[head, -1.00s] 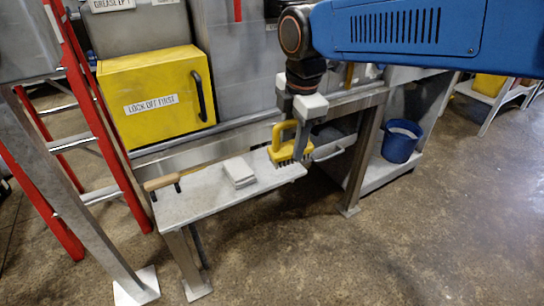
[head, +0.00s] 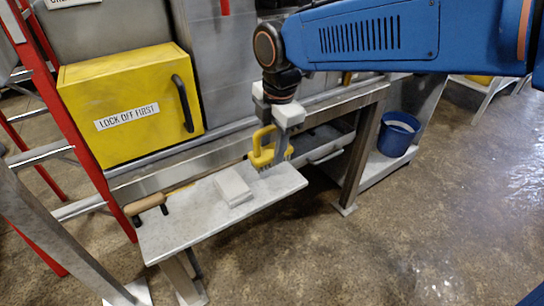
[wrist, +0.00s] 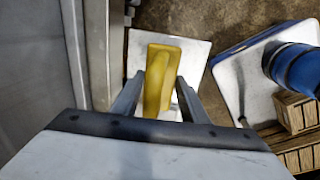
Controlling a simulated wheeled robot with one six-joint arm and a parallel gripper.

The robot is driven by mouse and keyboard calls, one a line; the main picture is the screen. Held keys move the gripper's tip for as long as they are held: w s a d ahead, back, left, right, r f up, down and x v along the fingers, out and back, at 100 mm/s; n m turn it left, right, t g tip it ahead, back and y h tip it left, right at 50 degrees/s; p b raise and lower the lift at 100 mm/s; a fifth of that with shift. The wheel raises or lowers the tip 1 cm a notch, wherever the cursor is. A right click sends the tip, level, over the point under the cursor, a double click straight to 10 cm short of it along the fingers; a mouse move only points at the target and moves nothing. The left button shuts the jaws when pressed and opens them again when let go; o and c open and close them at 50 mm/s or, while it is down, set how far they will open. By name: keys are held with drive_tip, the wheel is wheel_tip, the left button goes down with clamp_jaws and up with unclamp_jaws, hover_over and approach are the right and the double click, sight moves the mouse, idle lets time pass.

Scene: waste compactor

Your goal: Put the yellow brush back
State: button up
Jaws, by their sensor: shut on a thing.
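The yellow brush (head: 261,149) has a looped handle and short bristles below. My gripper (head: 278,153) is shut on the brush, above the right part of a narrow grey shelf (head: 180,228). The bristles hang just over the shelf; I cannot tell whether they touch it. In the wrist view the yellow brush (wrist: 160,75) is between the two fingers of my gripper (wrist: 158,95), with the pale shelf (wrist: 198,55) below.
A white block (head: 233,188) lies mid-shelf, and a wooden-handled tool (head: 146,204) lies at its left end. A yellow "LOCK OFF FIRST" box (head: 130,108) stands behind. A red ladder (head: 70,120) is at left, a blue bucket (head: 398,135) at right.

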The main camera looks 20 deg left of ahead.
sight(273, 151)
drive_tip(key=shift+f, duration=1.9)
drive_tip(key=o, duration=1.4)
drive_tip(key=shift+f, duration=0.1)
drive_tip(key=r, duration=0.4)
drive_tip(key=s+d+r, duration=0.1)
drive_tip(key=r, duration=0.7)
drive_tip(key=shift+s+d, duration=0.15)
drive_tip(key=shift+d, duration=0.1)
